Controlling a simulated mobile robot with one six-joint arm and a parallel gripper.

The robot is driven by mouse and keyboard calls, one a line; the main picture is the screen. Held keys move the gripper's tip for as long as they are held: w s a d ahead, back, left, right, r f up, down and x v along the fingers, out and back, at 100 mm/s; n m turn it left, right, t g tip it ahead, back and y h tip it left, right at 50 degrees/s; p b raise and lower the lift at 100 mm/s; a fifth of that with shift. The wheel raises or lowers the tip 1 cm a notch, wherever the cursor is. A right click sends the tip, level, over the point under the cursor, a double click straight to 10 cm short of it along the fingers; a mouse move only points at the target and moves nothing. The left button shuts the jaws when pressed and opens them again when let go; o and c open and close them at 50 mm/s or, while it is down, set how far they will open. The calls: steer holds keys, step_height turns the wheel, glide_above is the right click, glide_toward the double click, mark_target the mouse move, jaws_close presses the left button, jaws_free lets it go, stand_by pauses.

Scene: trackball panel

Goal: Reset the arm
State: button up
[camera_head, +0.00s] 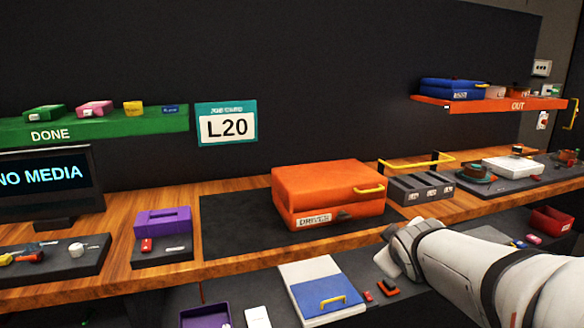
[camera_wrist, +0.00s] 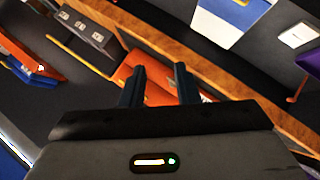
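My gripper (camera_wrist: 160,80) shows two dark fingers standing apart in the wrist view, with nothing between them. My white arm (camera_head: 470,265) reaches in from the lower right in the head view. Its end is near the bench's front edge, right of and below the orange case; the fingers cannot be made out there. The orange case (camera_head: 325,192), with a yellow handle and a label, sits shut on a dark mat (camera_head: 228,222). Part of the orange case (camera_wrist: 140,68) also shows beyond the fingers in the wrist view.
A grey slotted block (camera_head: 420,187) and a yellow rail (camera_head: 415,162) stand right of the case. A purple box (camera_head: 163,221) and a monitor (camera_head: 48,180) are to the left. A lower shelf holds a white-and-blue case (camera_head: 318,285). Green (camera_head: 100,125) and orange (camera_head: 480,103) shelves hang behind.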

steer(key=s+a+r+m+g+y+p, duration=0.1)
steer(key=s+a+r+m+g+p, duration=0.1)
steer(key=s+p, duration=0.4)
steer(key=s+a+r+m+g+y+p, duration=0.1)
steer(key=s+a+m+g+p, duration=0.3)
steer(key=s, duration=0.9)
steer(key=shift+a+r+m+g+p, duration=0.15)
steer(key=shift+r+m+g+p, duration=0.45)
steer(key=shift+g+p, duration=0.55)
